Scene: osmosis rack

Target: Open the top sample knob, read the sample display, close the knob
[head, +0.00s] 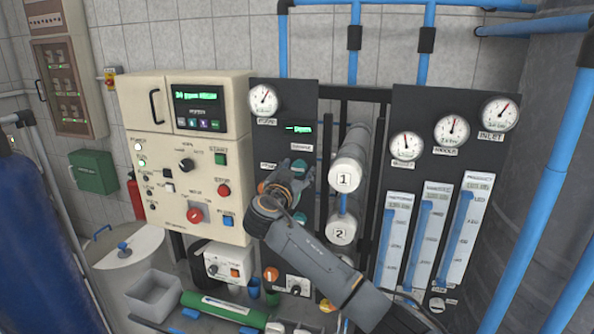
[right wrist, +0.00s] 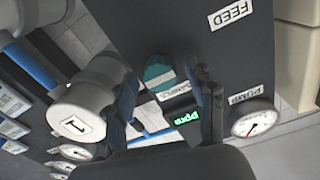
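The top teal sample knob (head: 299,167) is on the dark panel, below the small green sample display (head: 298,129). In the right wrist view the teal knob (right wrist: 158,70) with its pale bar shows ahead, between the finger tips. The display (right wrist: 187,118) is lit green there, ending in "ppm"; its number is not legible. My right gripper (head: 284,180) is in front of the panel, just below and left of the top knob. Its fingers (right wrist: 166,88) are apart; contact with the knob cannot be told. My left gripper is not in view.
White cylinders marked 1 (head: 344,176) and 2 (head: 341,230) stand close right of the gripper. A lower teal knob (head: 299,218) is partly hidden by my right arm. A cream control box (head: 180,215) is at left; a gauge and flow-tube panel (head: 418,115) at right.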

